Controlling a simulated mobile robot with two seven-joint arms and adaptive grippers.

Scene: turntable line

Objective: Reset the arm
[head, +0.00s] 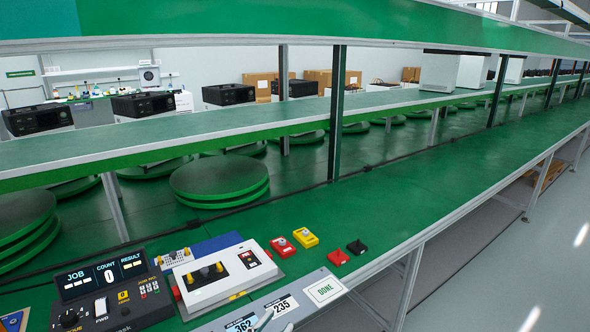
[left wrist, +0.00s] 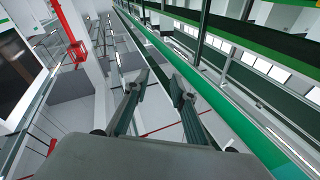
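My left gripper (head: 275,322) shows only by its fingertips at the bottom edge of the head view, in front of the number cards. In the left wrist view my left gripper (left wrist: 158,82) has its two fingers spread apart, with nothing between them. The rest of the left arm is hidden in the head view. My right gripper is in neither view.
A black control box (head: 112,292) and a white fixture (head: 222,274) stand on the green bench. Red and yellow blocks, including a yellow one (head: 305,237), and a DONE card (head: 324,290) lie right of them. Round turntables (head: 219,176) stand behind. The bench's right stretch is clear.

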